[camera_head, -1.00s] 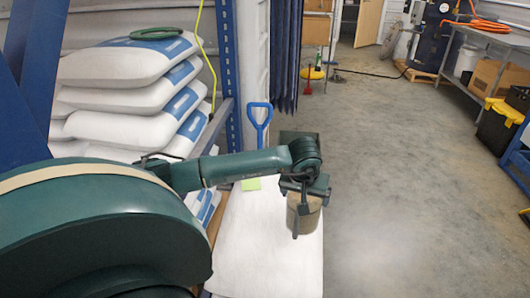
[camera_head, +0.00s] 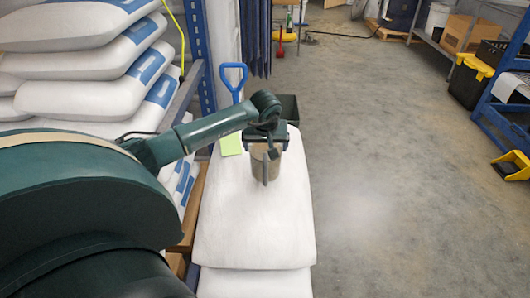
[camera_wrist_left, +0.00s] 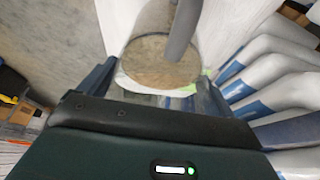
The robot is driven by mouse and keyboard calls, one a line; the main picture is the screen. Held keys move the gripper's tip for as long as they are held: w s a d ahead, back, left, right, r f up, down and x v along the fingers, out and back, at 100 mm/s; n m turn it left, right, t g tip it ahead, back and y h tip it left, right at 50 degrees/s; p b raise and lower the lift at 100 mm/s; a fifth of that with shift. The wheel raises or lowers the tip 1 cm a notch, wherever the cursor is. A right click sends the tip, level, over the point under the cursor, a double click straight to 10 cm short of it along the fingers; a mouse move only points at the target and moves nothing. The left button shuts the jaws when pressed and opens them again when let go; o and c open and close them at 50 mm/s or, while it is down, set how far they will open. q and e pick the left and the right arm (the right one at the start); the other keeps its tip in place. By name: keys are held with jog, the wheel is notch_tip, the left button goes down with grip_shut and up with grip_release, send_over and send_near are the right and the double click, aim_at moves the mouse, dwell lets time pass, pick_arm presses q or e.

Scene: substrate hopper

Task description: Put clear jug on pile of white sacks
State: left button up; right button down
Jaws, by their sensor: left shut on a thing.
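The clear jug (camera_head: 266,164) has a brownish lower part and shows in the head view over the far part of the pile of white sacks (camera_head: 250,230). My left gripper (camera_head: 266,148) is shut on the jug from its far side. In the left wrist view the jug (camera_wrist_left: 160,62) sits between the two fingers, with a grey handle or strip across it. The jug looks roughly upright. I cannot tell whether its base touches the top sack. My right gripper is in neither view.
White and blue sacks (camera_head: 85,90) are stacked on a blue-framed rack at the left. A blue-handled shovel (camera_head: 234,80) and a dark bin (camera_head: 290,108) stand behind the pile. A yellow-green note (camera_head: 231,145) lies near its far left. The floor (camera_head: 390,190) to the right is clear.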

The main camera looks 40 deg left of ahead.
pick_arm(q)
jog(key=shift+f, duration=1.5)
jog(key=o, duration=1.5)
